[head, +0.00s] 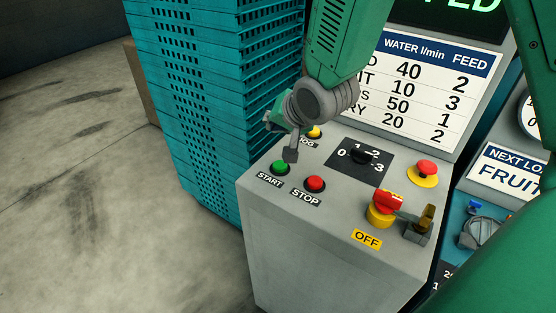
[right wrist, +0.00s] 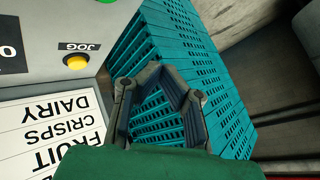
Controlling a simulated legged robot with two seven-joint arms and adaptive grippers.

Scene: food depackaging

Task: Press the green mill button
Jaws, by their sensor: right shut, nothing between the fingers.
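The green button (head: 280,167) sits above the START label at the left edge of the grey control panel (head: 300,230). My right gripper (head: 290,155) is shut and empty, its tip just beside and above the green button in the head view. I cannot tell whether it touches the button. My left gripper is not in view.
A red STOP button (head: 315,183) is close to the right of the green one. A black dial (head: 361,154), a red mushroom button (head: 426,168) and a red-yellow switch (head: 385,207) stand further right. Teal stacked crates (head: 215,90) border the panel's left.

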